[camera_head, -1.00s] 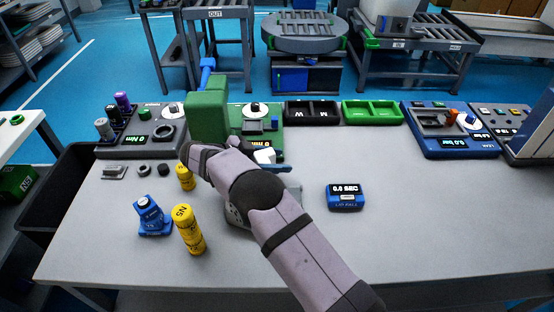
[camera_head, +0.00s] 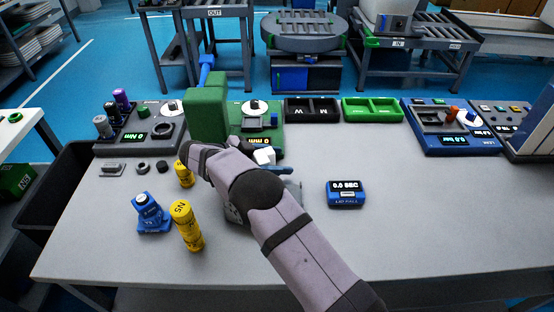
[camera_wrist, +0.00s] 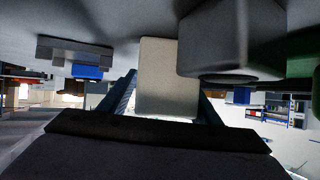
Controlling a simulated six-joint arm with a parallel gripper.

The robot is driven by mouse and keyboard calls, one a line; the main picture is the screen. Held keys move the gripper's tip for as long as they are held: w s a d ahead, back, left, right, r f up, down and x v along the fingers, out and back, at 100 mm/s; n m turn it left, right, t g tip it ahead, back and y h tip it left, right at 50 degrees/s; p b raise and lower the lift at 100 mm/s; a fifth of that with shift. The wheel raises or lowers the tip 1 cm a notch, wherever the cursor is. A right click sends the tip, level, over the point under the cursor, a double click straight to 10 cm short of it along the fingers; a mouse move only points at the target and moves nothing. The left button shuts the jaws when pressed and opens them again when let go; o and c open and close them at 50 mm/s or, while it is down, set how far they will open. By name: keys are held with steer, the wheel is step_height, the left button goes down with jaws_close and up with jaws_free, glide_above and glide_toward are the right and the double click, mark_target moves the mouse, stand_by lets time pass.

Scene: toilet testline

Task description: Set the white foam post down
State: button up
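The white foam post (camera_wrist: 168,80) is a pale upright block in the wrist view. It stands between the two dark blue fingers of my gripper (camera_wrist: 166,92), which appear closed on its sides. In the head view a small white block (camera_head: 264,156), likely the top of the post, shows just beyond my arm, in front of the green station (camera_head: 262,134). My forearm hides most of the gripper there. Whether the post's far end touches a surface cannot be told.
A grey fixture (camera_head: 236,213) sits partly under my arm. Yellow cylinders (camera_head: 187,226) and a blue device (camera_head: 150,214) stand to the left. A blue timer (camera_head: 345,194) lies to the right. Dark (camera_head: 311,111) and green (camera_head: 372,111) trays line the back. The right front table is clear.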

mark_target(258, 157)
steer(key=shift+w+a, duration=0.1)
steer(key=shift+w, duration=0.25)
steer(key=shift+s, duration=0.1)
steer(key=b+v, duration=0.1)
steer(key=v, duration=0.5)
steer(key=shift+a+r+b, duration=0.1)
steer(key=shift+a+b, duration=0.05)
steer(key=shift+b, duration=0.2)
steer(key=shift+s+a+r, duration=0.2)
steer(key=shift+a+r, duration=0.1)
steer(key=shift+a, duration=0.05)
steer(key=shift+r, duration=0.1)
